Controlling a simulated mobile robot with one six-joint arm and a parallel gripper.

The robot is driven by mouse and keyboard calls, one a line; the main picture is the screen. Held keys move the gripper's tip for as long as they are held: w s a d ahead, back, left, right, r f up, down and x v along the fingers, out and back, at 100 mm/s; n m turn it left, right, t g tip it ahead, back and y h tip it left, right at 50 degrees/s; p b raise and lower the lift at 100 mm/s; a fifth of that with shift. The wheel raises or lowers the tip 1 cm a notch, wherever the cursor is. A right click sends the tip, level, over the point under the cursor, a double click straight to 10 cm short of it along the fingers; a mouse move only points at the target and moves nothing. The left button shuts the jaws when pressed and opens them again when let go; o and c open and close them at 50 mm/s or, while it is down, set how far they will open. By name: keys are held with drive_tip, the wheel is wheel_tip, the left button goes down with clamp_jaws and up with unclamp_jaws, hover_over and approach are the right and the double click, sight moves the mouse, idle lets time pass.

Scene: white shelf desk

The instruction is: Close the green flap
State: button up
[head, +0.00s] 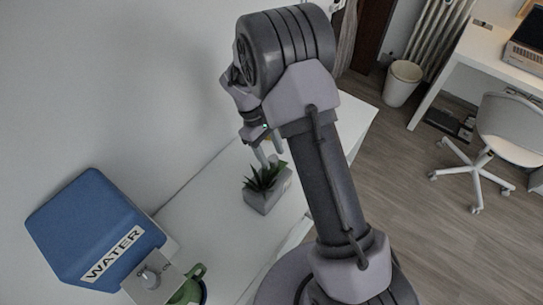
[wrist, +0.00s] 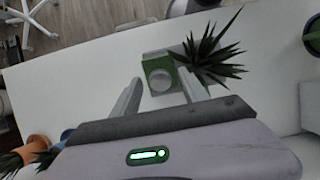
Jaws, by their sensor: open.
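A small grey box with a green square face (wrist: 154,65) and a round pale knob-like part (wrist: 160,81) shows in the wrist view between my fingers. The green face looks like the flap; I cannot tell its hinge or how far it stands open. My gripper (wrist: 158,77) is open and empty, its two fingers spread on either side of the green part, seemingly above it. I cannot tell whether they touch. In the head view my gripper (head: 269,152) hangs over the white desk behind the plant, and the flap cannot be made out clearly.
A spiky plant (head: 264,177) in a grey pot (head: 268,199) stands close to my gripper. A blue WATER box (head: 92,225), a knob panel (head: 152,277) and a green mug (head: 189,287) are at lower left. An orange pot (wrist: 36,148) shows in the wrist view.

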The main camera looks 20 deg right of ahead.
drive_tip(key=shift+s+f, duration=0.1)
drive_tip(key=shift+f, duration=0.05)
clamp_jaws()
drive_tip(key=s+t+y+b, duration=0.1)
drive_tip(key=b, duration=0.1)
drive_tip(key=d+f+t+y+b, duration=0.1)
drive_tip(key=t+b, duration=0.1)
drive_tip(key=shift+s+d, duration=0.2)
drive_tip(key=shift+s, duration=0.15)
drive_tip(key=shift+s+r+t+y, duration=0.1)
drive_tip(key=shift+t+y, duration=0.2)
drive_tip(key=shift+y, duration=0.1)
unclamp_jaws()
